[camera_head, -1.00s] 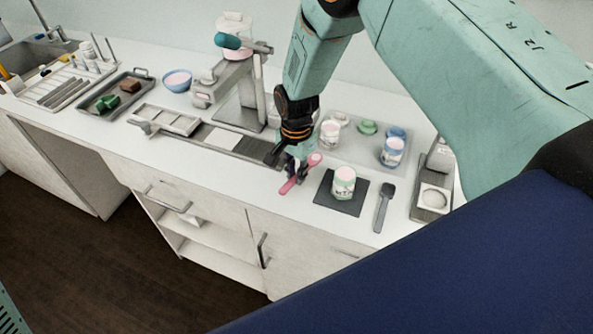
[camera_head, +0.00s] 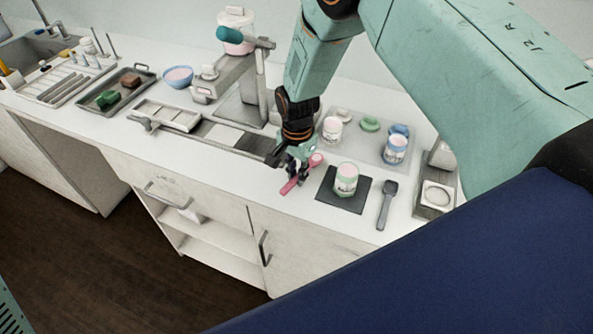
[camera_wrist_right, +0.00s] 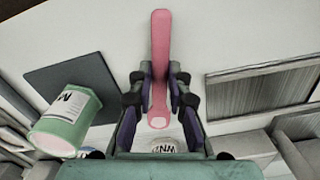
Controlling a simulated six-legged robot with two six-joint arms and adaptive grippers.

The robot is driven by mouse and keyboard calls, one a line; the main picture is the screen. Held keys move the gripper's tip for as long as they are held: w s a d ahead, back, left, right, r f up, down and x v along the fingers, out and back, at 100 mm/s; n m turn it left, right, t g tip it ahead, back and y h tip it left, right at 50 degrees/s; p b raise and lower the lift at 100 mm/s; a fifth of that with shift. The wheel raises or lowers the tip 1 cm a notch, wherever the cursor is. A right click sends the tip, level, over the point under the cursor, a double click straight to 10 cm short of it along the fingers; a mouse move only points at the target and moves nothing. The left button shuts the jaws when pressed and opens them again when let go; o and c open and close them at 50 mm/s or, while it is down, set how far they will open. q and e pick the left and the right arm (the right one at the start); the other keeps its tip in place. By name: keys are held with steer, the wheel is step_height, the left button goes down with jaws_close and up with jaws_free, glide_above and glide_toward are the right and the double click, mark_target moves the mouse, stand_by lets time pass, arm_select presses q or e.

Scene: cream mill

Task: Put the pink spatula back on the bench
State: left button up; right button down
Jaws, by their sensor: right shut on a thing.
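The pink spatula (camera_head: 289,186) is at the front part of the bench, left of the dark mat, in the head view. My right gripper (camera_head: 299,172) is shut on it. In the right wrist view the spatula (camera_wrist_right: 160,50) runs lengthwise between the two fingers of the gripper (camera_wrist_right: 160,90), with its long end pointing away. I cannot tell whether the spatula touches the bench (camera_head: 260,185). My left gripper is not in view.
A green-and-white jar (camera_head: 346,181) stands on the dark mat (camera_head: 327,192), right of the gripper. A grey spatula (camera_head: 387,208) and a scale (camera_head: 436,196) lie further right. Jars stand on a tray (camera_head: 365,150) behind. The bench front edge is close.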

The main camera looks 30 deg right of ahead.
steer(key=c, duration=1.7)
jaws_free()
steer(key=o, duration=0.5)
step_height(320, 180, up, 12)
